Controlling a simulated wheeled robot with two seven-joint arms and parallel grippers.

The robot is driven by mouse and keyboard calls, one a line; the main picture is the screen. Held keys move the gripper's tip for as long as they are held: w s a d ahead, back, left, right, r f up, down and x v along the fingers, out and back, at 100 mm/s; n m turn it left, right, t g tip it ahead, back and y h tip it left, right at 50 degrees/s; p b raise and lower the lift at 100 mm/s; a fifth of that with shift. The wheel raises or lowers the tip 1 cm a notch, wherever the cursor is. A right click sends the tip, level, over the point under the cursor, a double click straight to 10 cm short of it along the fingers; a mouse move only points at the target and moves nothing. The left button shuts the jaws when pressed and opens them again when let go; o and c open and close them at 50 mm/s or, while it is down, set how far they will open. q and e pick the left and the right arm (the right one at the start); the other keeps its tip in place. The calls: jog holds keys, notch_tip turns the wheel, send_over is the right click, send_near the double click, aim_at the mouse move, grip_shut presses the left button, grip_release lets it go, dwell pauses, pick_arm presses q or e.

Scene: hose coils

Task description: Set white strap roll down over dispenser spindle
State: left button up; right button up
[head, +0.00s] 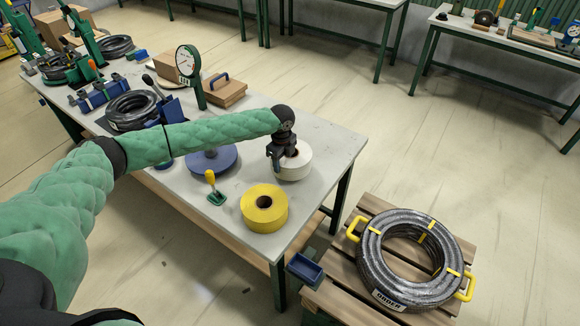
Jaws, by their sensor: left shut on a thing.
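The white strap roll (299,167) is at the right part of the table, under my left gripper (282,157). My left gripper points down and is shut on the roll near its core, on the left side. I cannot tell whether the roll touches the tabletop or hangs slightly above it. A round blue disc (213,163), apparently the dispenser base, lies left of the roll, partly behind my left forearm. No spindle shows clearly; the forearm may hide it. My right gripper is out of view.
A yellow roll (264,209) and a small yellow-handled tool (214,192) are in front on the table (327,150). A dial gauge (189,67), boxes (224,91) and black hose coils (132,108) stand behind the arm. A large hose coil (376,268) lies on a pallet at right.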

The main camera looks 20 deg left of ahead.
pick_arm(q)
jog(key=shift+r+p, duration=0.9)
jog(key=shift+r, duration=0.5)
